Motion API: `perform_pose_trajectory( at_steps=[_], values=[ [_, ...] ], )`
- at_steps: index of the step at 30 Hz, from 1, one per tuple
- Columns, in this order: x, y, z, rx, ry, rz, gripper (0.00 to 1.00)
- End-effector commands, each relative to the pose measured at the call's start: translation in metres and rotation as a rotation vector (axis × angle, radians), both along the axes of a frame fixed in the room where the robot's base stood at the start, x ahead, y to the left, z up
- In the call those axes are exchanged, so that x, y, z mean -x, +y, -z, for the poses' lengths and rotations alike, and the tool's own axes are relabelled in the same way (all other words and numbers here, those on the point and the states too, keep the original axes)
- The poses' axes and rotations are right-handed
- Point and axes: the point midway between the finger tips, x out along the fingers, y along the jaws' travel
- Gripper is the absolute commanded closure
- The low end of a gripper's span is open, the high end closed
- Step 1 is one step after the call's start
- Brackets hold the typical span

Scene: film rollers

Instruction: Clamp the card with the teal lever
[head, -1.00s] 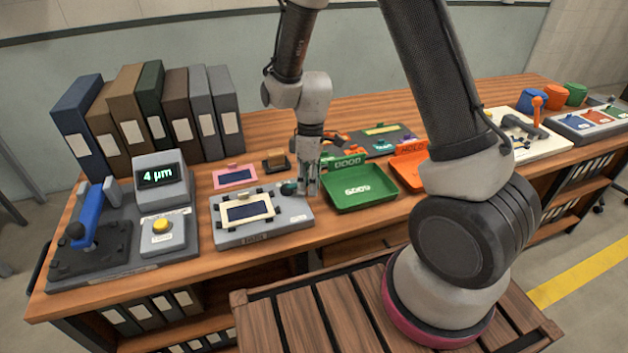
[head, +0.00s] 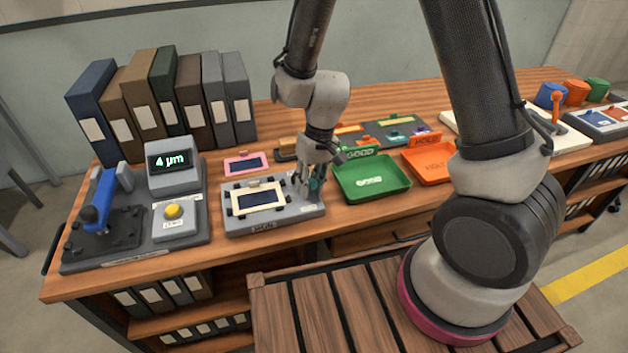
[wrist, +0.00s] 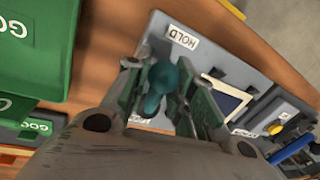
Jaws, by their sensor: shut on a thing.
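The card (head: 258,198) is a dark blue panel in a cream frame, lying on the left part of a grey fixture (head: 285,217). Part of it shows in the wrist view (wrist: 228,103), to the right of my fingers. The teal lever (head: 316,187) stands at the right end of the fixture, largely hidden by my fingers. Its round teal knob (wrist: 163,76) shows between the fingers in the wrist view. My gripper (head: 309,186) points down there, shut on the lever. Whether the lever's foot touches the card is hidden.
A green GOOD tray (head: 372,182) stands close to the right of the fixture, with an orange HOLD tray (head: 432,162) beyond it. A pink-framed card (head: 246,163) lies behind. A gauge with a display (head: 172,165) and blue-handled press (head: 100,200) stand left.

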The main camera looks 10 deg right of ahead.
Motion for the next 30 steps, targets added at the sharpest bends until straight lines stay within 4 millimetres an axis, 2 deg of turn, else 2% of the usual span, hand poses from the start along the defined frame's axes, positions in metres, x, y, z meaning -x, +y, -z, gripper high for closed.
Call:
perform_pose_trajectory(
  at_steps=[12, 29, 30],
  values=[
    [0.002, 0.012, -0.001, -0.002, -0.003, 0.188, 1.00],
    [0.002, 0.014, -0.001, -0.002, -0.003, 0.215, 1.00],
    [0.002, 0.014, -0.001, -0.002, -0.003, 0.215, 0.68]
  ],
)
